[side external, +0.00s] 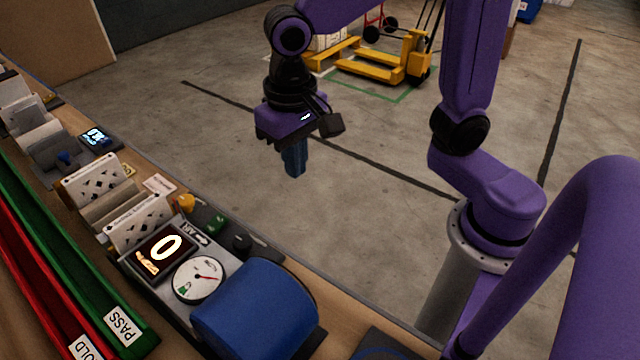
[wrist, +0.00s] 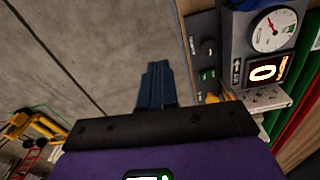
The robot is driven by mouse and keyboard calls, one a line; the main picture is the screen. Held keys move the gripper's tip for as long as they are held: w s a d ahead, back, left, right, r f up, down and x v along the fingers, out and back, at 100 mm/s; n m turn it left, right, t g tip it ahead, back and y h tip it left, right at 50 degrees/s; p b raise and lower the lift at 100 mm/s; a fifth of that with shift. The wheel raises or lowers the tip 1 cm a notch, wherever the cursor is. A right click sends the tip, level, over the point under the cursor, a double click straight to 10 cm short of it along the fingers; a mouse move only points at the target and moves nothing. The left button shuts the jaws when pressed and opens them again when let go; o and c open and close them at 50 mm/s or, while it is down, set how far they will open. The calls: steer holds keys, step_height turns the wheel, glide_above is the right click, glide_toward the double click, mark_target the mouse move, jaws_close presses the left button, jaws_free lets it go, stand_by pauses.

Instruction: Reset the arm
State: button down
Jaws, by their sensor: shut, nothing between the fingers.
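My purple arm hangs over the floor beyond the bench edge in the side external view. My gripper (side external: 293,165) points down, its blue fingers together with nothing between them. It is apart from the bench and everything on it. In the wrist view my gripper (wrist: 155,82) also shows its blue fingers closed over bare grey floor. The bench (side external: 345,320) lies to the left and below the gripper in the side view.
A tester with a lit "0" display (side external: 163,248), a dial (side external: 198,279) and a blue cylinder (side external: 258,310) stands on the bench. White patterned boxes (side external: 95,182), a green PASS tray (side external: 100,305) and a red tray (side external: 45,290) are nearby. A yellow pallet truck (side external: 385,65) stands behind.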

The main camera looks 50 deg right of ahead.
steer(key=s+d+f+n, duration=0.2)
steer(key=s+d+n, duration=0.9)
steer(key=s+n, duration=0.2)
steer(key=shift+d+f+y, duration=0.2)
steer(key=shift+f+y, duration=0.1)
steer(key=shift+f, duration=0.1)
steer(key=c, duration=1.5)
jaws_free()
steer(key=shift+s+d+f+n, duration=0.1)
steer(key=shift+s+d+n, duration=0.1)
steer(key=shift+s+n, duration=0.15)
steer(key=o, duration=0.7)
step_height(320, 180, up, 5)
steer(key=n, duration=0.6)
glide_above(210, 229)
step_height(210, 229, down, 17)
steer(key=shift+f, duration=0.2)
